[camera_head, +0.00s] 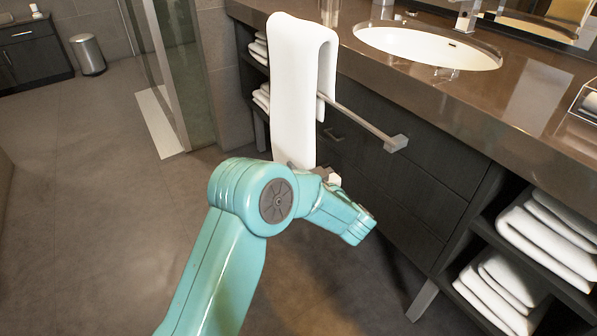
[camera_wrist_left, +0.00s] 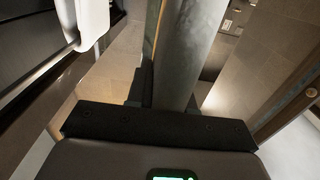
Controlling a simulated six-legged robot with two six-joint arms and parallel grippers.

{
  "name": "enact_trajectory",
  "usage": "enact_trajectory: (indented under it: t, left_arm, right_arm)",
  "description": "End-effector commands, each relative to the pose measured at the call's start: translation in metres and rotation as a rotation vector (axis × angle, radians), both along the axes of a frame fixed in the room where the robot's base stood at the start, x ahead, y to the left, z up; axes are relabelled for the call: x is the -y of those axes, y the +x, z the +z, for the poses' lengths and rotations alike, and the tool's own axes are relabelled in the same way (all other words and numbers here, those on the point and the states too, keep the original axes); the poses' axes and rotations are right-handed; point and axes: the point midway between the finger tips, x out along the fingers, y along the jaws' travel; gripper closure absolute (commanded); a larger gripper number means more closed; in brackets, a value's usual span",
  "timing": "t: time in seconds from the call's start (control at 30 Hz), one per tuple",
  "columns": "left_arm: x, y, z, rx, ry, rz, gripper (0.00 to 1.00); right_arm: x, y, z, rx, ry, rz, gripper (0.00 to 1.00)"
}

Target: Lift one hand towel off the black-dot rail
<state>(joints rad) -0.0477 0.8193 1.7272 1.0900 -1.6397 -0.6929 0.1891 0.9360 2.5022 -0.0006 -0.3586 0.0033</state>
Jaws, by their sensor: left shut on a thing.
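A white hand towel (camera_head: 295,85) shows in the head view as a folded upside-down U, its long front panel hanging down. Its top fold stands above the line of the grey metal rail (camera_head: 362,122). Whether it still touches the rail is hidden behind it. My left gripper (camera_head: 325,175) is at the lower end of the front panel, shut on the towel; its fingertips are mostly hidden. In the left wrist view, a grey upright shape (camera_wrist_left: 190,55) rises from the jaws, and a white towel (camera_wrist_left: 88,20) shows at the upper left beside a rail (camera_wrist_left: 50,68).
The dark vanity with drawers (camera_head: 425,190) and its brown counter (camera_head: 450,95) with a sink (camera_head: 430,45) stand right of the towel. Folded towels (camera_head: 545,235) fill open shelves. A glass shower panel (camera_head: 185,70) stands at the left.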

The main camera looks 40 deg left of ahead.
Motion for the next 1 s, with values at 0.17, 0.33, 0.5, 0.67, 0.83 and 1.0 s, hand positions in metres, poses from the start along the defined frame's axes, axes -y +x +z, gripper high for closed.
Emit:
enact_trajectory:
  t: [0.17,0.33,0.5,0.67,0.83,1.0]
  left_arm:
    - [0.000,-0.001,0.025,0.002,0.000,0.002,1.00]
    - [0.000,-0.001,0.043,0.002,0.000,0.002,1.00]
    - [0.000,-0.001,0.062,0.002,0.000,0.002,1.00]
    - [0.001,-0.001,0.079,0.002,0.000,0.002,1.00]
    - [-0.006,-0.014,0.080,-0.002,0.001,0.003,1.00]
    - [-0.013,-0.032,0.080,0.000,0.000,0.004,1.00]
  right_arm:
    - [-0.003,-0.003,0.015,-0.004,0.002,0.011,0.57]
    - [-0.005,-0.005,0.025,-0.008,0.004,0.020,0.57]
    - [-0.006,-0.007,0.036,-0.011,0.004,0.026,0.57]
    - [-0.006,-0.007,0.047,-0.011,0.004,0.026,0.57]
    - [-0.006,-0.007,0.045,-0.011,0.005,0.026,0.57]
    - [-0.006,-0.007,0.044,-0.011,0.005,0.026,0.57]
